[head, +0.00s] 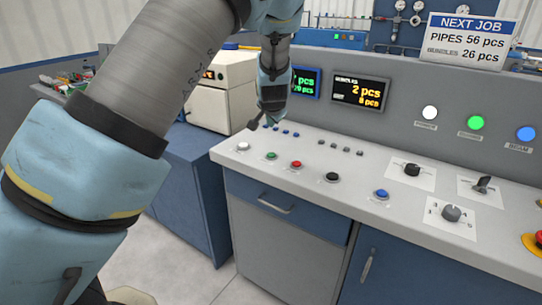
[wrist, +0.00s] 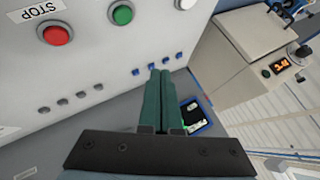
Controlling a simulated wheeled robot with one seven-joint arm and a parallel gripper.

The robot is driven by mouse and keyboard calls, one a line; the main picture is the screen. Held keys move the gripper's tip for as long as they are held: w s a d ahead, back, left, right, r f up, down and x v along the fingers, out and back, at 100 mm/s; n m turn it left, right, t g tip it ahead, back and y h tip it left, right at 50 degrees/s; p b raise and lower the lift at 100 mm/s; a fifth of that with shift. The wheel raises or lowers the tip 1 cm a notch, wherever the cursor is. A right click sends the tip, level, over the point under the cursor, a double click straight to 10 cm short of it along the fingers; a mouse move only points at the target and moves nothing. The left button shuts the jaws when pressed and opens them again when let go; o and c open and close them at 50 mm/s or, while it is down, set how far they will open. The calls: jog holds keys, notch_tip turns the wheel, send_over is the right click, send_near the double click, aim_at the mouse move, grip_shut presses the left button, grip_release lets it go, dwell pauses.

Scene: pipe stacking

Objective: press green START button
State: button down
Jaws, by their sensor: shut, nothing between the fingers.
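The green button (head: 271,155) sits on the light sloped panel of the console, between a white button (head: 243,146) and a red button (head: 296,164). In the wrist view the green button (wrist: 122,14) is near the top edge, and its label is cut off. The red button (wrist: 56,33) there is labelled STOP. My gripper (head: 252,125) is over the back left of the panel, behind the green button and apart from it. Its dark green fingers (wrist: 160,72) are together and empty, with tips near the small blue buttons (wrist: 150,71).
A row of small grey buttons (head: 340,147), a black button (head: 332,177) and a blue button (head: 381,194) lie to the right. Rotary knobs (head: 412,169) stand further right. An upright display wall (head: 360,91) rises behind. A beige box (head: 222,90) stands left of the console.

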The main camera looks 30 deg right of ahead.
jog(key=b, duration=0.7)
send_over(271, 156)
notch_tip(271, 156, down, 8)
jog(key=shift+w+r, duration=0.1)
jog(key=shift+r, duration=0.15)
jog(key=shift+f, duration=0.65)
jog(key=shift+b, duration=0.3)
dwell(0.6)
jog(key=shift+f, duration=0.4)
jog(key=shift+f+b, duration=0.3)
jog(key=shift+f, duration=0.15)
dwell(0.5)
jog(key=shift+r, duration=0.1)
jog(key=shift+r+p, duration=0.75)
jog(key=shift+p, duration=0.1)
